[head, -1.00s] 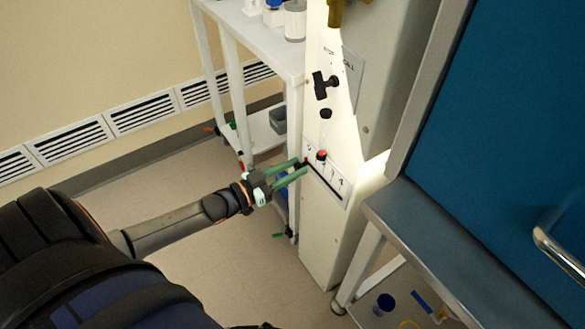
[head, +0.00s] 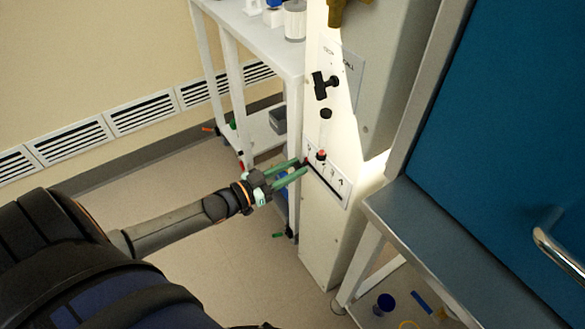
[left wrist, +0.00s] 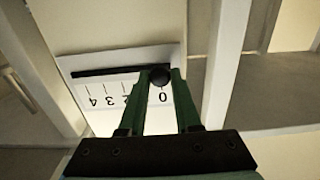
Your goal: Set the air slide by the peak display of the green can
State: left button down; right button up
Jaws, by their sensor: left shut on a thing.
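The air slide's scale plate (head: 334,180) is on the front of the white cabinet; it also shows in the left wrist view (left wrist: 108,92), upside down, with a dark slot and marks from 0 to 4. The slide's round dark knob (left wrist: 160,76) sits at the 0 end of the slot. My left gripper (head: 305,167) is shut on the knob, with a green finger on each side; it also shows in the left wrist view (left wrist: 160,85). No green can or peak display can be made out. My right gripper is not in view.
Above the plate are a red-ringed part (head: 321,155), a black knob (head: 326,114) and a black handle (head: 325,86). A white shelf rack (head: 230,70) stands behind left. A grey bench (head: 440,245) is close on the right. The floor at left is open.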

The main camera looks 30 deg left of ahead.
aim_at(315, 169)
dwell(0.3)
pick_arm(q)
jog(key=shift+s+d+r+p, duration=0.1)
jog(key=shift+s+d+p, duration=0.15)
jog(key=shift+d+p, duration=0.3)
jog(key=shift+s+d+p, duration=0.25)
jog(key=shift+d+p, duration=0.15)
jog(key=shift+d, duration=0.25)
jog(key=shift+s+d, duration=0.1)
jog(key=shift+d, duration=0.15)
jog(key=c, duration=1.1)
grip_release()
jog(key=o, duration=0.5)
jog(key=shift+c, duration=0.2)
jog(key=shift+a, duration=0.1)
jog(key=p+v, duration=0.1)
jog(key=v, duration=1.1)
jog(key=shift+s, duration=0.2)
